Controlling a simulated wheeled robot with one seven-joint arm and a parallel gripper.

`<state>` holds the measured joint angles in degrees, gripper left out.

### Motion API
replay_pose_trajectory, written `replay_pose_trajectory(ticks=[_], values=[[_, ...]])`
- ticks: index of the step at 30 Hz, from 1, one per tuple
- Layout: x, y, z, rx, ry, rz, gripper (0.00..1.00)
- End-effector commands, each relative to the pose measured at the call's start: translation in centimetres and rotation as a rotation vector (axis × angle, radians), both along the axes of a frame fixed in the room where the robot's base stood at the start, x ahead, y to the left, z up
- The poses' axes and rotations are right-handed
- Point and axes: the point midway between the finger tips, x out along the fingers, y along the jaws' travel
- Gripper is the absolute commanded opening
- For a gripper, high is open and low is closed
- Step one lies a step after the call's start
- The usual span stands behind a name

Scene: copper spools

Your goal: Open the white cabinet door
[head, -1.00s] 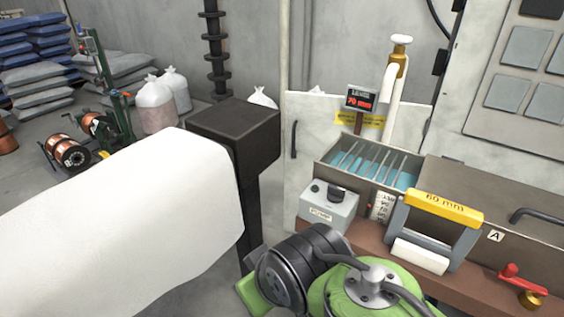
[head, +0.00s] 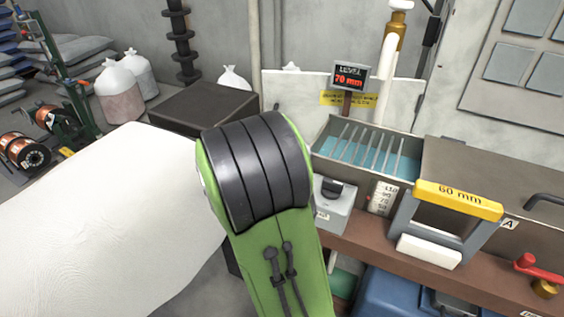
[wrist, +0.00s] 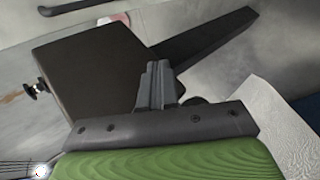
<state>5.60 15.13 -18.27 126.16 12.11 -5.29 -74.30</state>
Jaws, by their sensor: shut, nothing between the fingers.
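The white door panel (head: 285,92) stands upright at the centre of the head view, left of the bath. In the head view my gripper is hidden behind the arm.
The dark box-topped post (head: 200,108) stands close by, with a white-covered bulk (head: 110,210) left of it. A finned bath (head: 365,150), a grey switch box (head: 333,205) and a yellow-topped 60 mm frame (head: 458,198) sit on the brown bench at right.

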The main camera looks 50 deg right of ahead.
Motion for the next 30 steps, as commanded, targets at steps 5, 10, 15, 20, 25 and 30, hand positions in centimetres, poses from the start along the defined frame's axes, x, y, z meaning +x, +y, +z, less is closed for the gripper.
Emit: replay_pose_trajectory(ticks=[5,10,15,20,25,30], values=[[2.0,-8.6,-6.4,-0.484,0.29,0.221,0.0],[2.6,-13.7,-11.1,-0.911,0.606,0.475,0.0],[3.0,-15.3,-12.9,-1.111,0.758,0.611,0.0],[3.8,-16.5,-13.4,-1.122,0.765,0.614,0.0],[5.9,-19.3,-14.6,-1.12,0.762,0.615,0.0],[7.7,-21.7,-15.6,-1.119,0.762,0.616,0.0]])
